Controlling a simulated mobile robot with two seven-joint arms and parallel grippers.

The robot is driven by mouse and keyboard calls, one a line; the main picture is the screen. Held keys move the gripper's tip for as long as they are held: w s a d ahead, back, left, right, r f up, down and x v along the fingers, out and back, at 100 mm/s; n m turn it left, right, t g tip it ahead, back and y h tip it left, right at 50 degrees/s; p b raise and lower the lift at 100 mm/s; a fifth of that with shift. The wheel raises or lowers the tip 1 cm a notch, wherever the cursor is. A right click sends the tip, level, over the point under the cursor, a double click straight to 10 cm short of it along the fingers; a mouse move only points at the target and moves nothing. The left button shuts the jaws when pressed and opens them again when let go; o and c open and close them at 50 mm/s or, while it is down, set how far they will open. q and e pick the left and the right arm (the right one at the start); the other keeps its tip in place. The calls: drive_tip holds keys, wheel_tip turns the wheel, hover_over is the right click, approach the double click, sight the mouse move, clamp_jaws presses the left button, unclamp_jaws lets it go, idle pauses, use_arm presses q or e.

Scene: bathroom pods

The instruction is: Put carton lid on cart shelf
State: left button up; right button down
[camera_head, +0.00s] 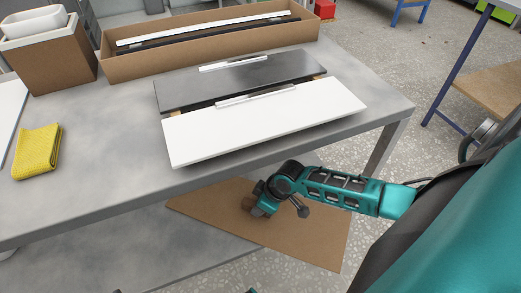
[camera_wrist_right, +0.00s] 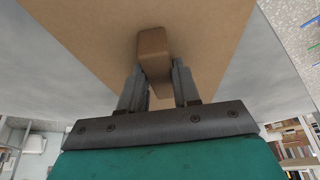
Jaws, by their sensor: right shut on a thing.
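The carton lid (camera_head: 310,232) is a flat brown cardboard sheet with a small brown block-shaped grip (camera_wrist_right: 153,45). My right gripper (camera_head: 258,203) is shut on that grip; the fingers (camera_wrist_right: 154,72) sit on both sides of it in the wrist view. The lid is beside and below the front edge of the grey table-like cart top, with its left part overlapping the lower grey shelf (camera_head: 110,262) in the head view. I cannot tell whether it touches the shelf. My left gripper is not in view.
On the grey top (camera_head: 95,205) lie a white panel (camera_head: 260,125), a dark grey panel (camera_head: 240,80), a long open carton (camera_head: 150,68), a yellow cloth (camera_head: 38,152) and a brown box (camera_head: 50,60). A table leg (camera_head: 385,148) stands behind the lid.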

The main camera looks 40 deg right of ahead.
drive_tip(key=shift+f, duration=0.1)
drive_tip(key=c, duration=0.8)
unclamp_jaws()
drive_tip(key=p+v, duration=0.3)
drive_tip(key=v, duration=0.4)
drive_tip(key=shift+r, duration=0.2)
drive_tip(key=s+a+r+m+t, duration=0.3)
drive_tip(key=a+r+t, duration=0.4)
drive_tip(key=a, duration=0.5)
wheel_tip(320, 180, up, 2)
drive_tip(key=shift+s+a+r+m+y, duration=0.1)
drive_tip(key=shift+s+a+m+y, duration=0.25)
drive_tip(key=shift+s, duration=0.3)
drive_tip(key=shift+p, duration=0.3)
